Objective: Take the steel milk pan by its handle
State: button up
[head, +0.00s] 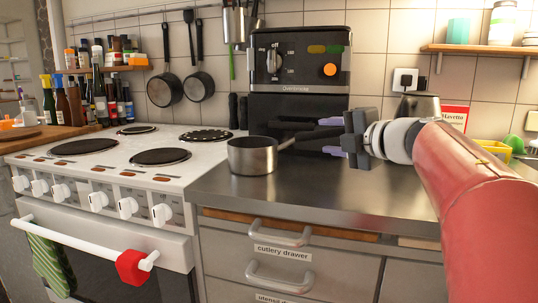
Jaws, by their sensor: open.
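The steel milk pan (252,157) stands upright on the steel worktop, just right of the cooker. The far end of the handle shows between the fingers in the picture. I cannot tell from this one view whether it lies between them in depth. No contact is visible, and the pan rests on the worktop.
A black appliance (300,60) stands behind the pan. The white cooker (110,150) with dark hotplates is at left. A kettle (419,106) and a red box (453,118) stand behind my arm. The worktop in front of the pan (300,190) is clear.

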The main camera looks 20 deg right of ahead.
aim_at(320, 136)
jog(key=x, duration=0.5)
jog(key=shift+s+a, duration=0.1)
grip_shut()
